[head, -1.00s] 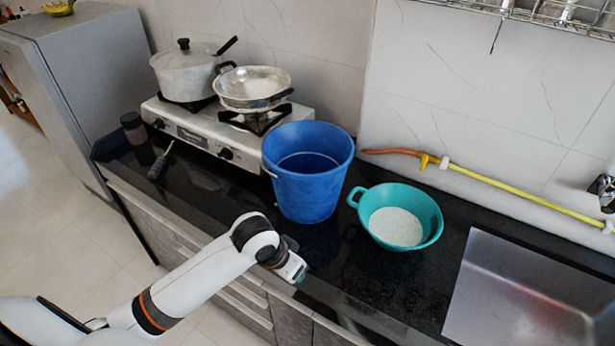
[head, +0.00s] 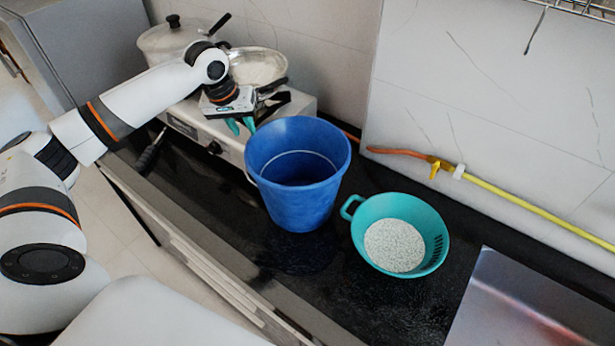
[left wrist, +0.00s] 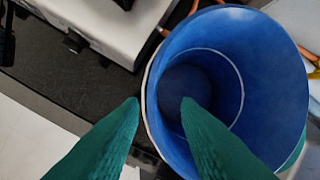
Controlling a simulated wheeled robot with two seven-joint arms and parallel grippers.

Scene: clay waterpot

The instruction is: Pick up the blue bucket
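The blue bucket (head: 298,180) stands upright on the black counter, left of the teal colander. My left gripper (head: 240,126) is above and just left of the bucket's rim, in front of the stove. Its two teal fingers (left wrist: 160,102) are spread apart with nothing between them in its grip; one lies over the bucket's mouth, the other outside the rim. I cannot tell if they touch it. My right gripper is not in view.
A teal colander (head: 397,240) with white grains stands close right of the bucket. The stove (head: 225,140) holds a lidded pot (head: 165,45) and a pan (head: 257,68). A metal sink (head: 530,305) is at right. A yellow hose (head: 530,215) runs along the wall.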

